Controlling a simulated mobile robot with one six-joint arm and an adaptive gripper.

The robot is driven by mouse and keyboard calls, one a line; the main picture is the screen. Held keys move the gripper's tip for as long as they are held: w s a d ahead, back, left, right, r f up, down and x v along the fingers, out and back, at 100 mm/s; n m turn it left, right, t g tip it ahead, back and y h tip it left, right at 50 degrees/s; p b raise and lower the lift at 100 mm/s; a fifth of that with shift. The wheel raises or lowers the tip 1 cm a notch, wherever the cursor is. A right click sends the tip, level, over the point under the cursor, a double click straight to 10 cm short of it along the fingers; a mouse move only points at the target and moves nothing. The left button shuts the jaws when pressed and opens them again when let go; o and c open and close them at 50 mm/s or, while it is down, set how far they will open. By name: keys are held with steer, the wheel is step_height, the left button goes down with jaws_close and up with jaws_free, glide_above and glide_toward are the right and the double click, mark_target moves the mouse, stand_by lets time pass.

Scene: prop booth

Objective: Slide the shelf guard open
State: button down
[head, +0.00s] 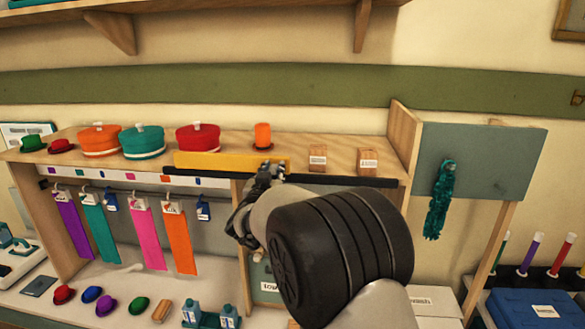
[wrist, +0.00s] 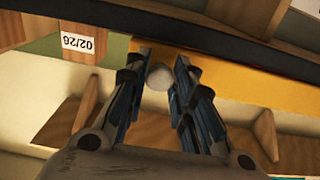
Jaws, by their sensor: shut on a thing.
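The shelf guard (head: 215,161) is a yellow bar standing along the front edge of the wooden shelf, in front of the red round box. Its right end is by my gripper (head: 267,172). In the wrist view the yellow guard (wrist: 255,88) runs to the right, with a pale round knob (wrist: 159,76) near its end. My gripper (wrist: 160,82) is shut on this knob, one finger on each side. In the head view the knob is hidden by my gripper.
A dark rail (head: 345,180) runs along the shelf's front edge to the right. On the shelf stand an orange hat (head: 263,136), two small wooden blocks (head: 318,157) and several round boxes. Colored ribbons (head: 147,235) hang below. A grey panel (head: 500,160) stands at the right.

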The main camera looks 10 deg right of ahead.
steer(key=shift+w+a, duration=0.15)
steer(key=shift+a, duration=0.35)
steer(key=c, duration=1.3)
jaws_free()
steer(key=shift+c, duration=0.2)
steer(key=v, duration=1.2)
